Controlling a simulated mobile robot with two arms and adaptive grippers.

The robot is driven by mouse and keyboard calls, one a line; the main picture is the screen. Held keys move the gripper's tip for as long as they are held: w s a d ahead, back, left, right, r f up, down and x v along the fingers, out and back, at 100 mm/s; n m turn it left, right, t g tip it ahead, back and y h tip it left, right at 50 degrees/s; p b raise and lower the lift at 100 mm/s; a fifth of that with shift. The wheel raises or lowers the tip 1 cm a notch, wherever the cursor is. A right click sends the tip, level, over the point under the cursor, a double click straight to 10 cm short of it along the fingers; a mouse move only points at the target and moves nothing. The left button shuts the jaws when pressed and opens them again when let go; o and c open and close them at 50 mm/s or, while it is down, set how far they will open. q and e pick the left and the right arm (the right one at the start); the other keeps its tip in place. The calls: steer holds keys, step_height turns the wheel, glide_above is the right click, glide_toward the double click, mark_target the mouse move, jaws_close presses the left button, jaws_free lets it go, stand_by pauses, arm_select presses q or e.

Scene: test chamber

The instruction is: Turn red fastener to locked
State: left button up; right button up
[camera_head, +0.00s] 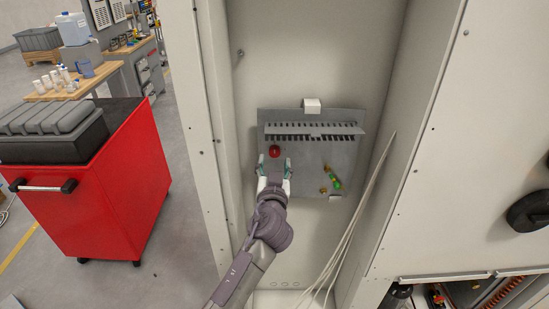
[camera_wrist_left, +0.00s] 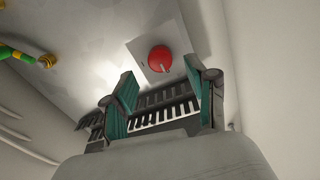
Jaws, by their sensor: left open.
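The red fastener (camera_head: 275,151) is a round red knob on the grey panel (camera_head: 310,160) inside the open cabinet. In the left wrist view the red fastener (camera_wrist_left: 160,59) shows a small pale mark at its lower edge. My left gripper (camera_head: 274,163) is open just below the fastener in the head view. In the left wrist view its two teal-padded fingers (camera_wrist_left: 158,92) are spread, with the fastener beyond the tips and between them. No contact shows. My right gripper is not in view.
A slotted strip (camera_head: 314,129) crosses the panel's upper part. A green and yellow part (camera_head: 333,180) sits at the panel's lower right. Pale cables (camera_head: 352,215) hang along the cabinet's right side. A red cart (camera_head: 120,180) stands outside at left.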

mark_target(275, 154)
arm_select(q)
steer(key=shift+w+b, duration=0.3)
steer(key=shift+w, duration=1.5)
jaws_close()
